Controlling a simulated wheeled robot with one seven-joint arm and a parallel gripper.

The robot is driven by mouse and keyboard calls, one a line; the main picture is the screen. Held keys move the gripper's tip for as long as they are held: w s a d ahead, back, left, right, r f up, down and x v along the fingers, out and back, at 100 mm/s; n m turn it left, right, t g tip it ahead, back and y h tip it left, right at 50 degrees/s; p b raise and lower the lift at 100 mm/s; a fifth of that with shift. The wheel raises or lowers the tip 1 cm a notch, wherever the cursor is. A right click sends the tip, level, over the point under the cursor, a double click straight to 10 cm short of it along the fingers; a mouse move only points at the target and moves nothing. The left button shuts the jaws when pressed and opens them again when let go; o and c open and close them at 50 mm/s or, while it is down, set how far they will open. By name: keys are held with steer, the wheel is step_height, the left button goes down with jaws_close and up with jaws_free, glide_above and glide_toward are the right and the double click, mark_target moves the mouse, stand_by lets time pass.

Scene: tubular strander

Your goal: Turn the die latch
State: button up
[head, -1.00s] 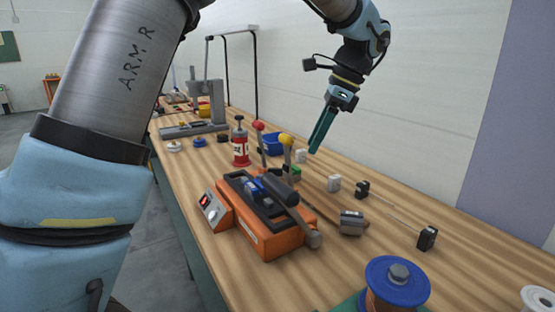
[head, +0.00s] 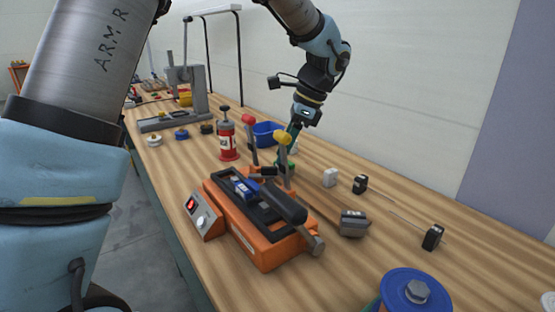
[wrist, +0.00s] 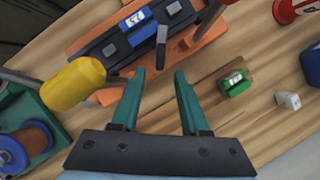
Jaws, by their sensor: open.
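An orange machine (head: 262,250) stands on the bench with a black bed and a blue die-like block (head: 243,188) in it. The block also shows in the wrist view (wrist: 138,18). A short dark lever (wrist: 161,47) at the bed's near edge in the wrist view may be the die latch; I cannot tell for sure. My gripper (head: 292,135) is behind the yellow-knobbed lever (head: 283,140) in the head view. In the wrist view my gripper (wrist: 160,74) is open and empty, its fingers pointing toward the dark lever, apart from it. The yellow knob (wrist: 74,85) is left of the fingers.
A red-knobbed lever (head: 249,125), a red bottle (head: 227,142) and a blue bin (head: 266,133) stand near the machine. A green block (wrist: 235,84) and a white block (wrist: 288,100) lie right of my fingers. A blue spool (head: 405,290) is at front right.

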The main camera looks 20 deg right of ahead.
mark_target(276, 167)
steer(key=shift+x, duration=1.8)
jaws_close()
